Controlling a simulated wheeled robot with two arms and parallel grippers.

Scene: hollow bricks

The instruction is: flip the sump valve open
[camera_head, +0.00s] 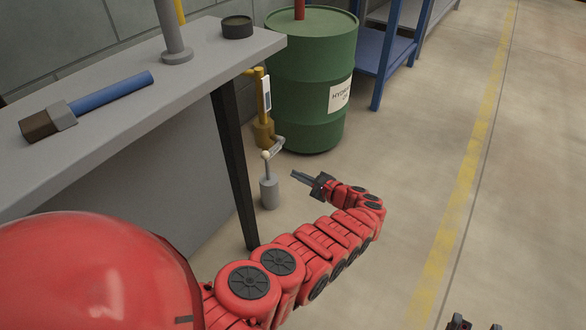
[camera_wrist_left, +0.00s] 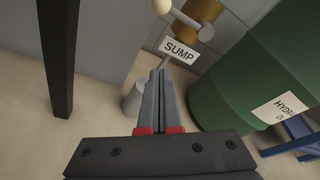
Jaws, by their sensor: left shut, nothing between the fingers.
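The sump valve has a brass body (camera_head: 264,134) low beside the bench leg, with a short grey lever ending in a pale knob (camera_head: 267,154). In the left wrist view the knob (camera_wrist_left: 162,7) is at the top edge, with the grey lever (camera_wrist_left: 187,21) running right to the brass body (camera_wrist_left: 207,12). A white SUMP label (camera_wrist_left: 180,52) shows just below the lever. My left gripper (camera_head: 293,174) is shut and empty, apart from the knob, to its right and slightly lower in the head view. Its closed fingers (camera_wrist_left: 160,74) point towards the label.
A grey cylinder (camera_head: 269,192) stands on the floor below the knob. A green drum (camera_head: 310,80) stands behind. The bench (camera_head: 190,85), its dark leg (camera_head: 235,165) and a blue-handled hammer (camera_head: 110,92) are left. Dark parts show at the bottom right edge.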

